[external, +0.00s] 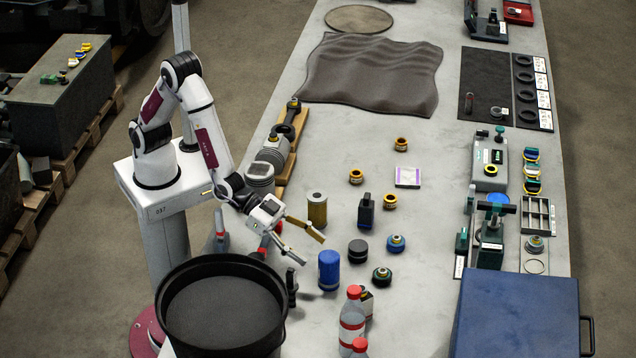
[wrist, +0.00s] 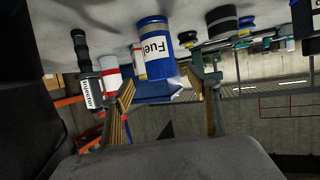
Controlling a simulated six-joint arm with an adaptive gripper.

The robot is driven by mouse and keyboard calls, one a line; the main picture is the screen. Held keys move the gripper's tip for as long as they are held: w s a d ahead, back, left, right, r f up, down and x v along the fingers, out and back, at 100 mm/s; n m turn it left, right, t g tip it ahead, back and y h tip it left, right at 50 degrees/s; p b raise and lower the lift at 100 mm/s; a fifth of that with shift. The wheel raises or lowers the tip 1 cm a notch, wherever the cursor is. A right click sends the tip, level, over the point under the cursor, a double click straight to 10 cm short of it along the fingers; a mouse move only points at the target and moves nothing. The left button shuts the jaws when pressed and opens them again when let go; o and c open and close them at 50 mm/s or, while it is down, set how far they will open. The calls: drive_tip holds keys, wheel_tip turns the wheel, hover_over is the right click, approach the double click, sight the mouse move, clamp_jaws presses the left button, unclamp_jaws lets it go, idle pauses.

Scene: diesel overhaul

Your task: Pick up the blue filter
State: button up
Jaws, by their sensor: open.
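The blue filter (external: 329,270) stands upright on the bench, right of the large black pan. I cannot tell whether any finger touches the filter.
A tan cylinder (external: 317,210) stands behind the filter. A black puck (external: 357,250) is to its right. Red-capped bottles (external: 352,318) stand in front, and the black pan (external: 222,305) is at left.

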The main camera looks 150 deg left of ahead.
sight(339, 266)
drive_tip(key=shift+x, duration=0.85)
drive_tip(key=shift+r+x, duration=0.2)
drive_tip(key=shift+x, duration=2.4)
drive_tip(key=shift+a, duration=0.1)
drive_tip(key=shift+c, duration=0.2)
drive_tip(key=shift+r, duration=0.1)
drive_tip(key=c, duration=1.4)
drive_tip(key=shift+r, duration=0.1)
drive_tip(key=shift+r, duration=4.9)
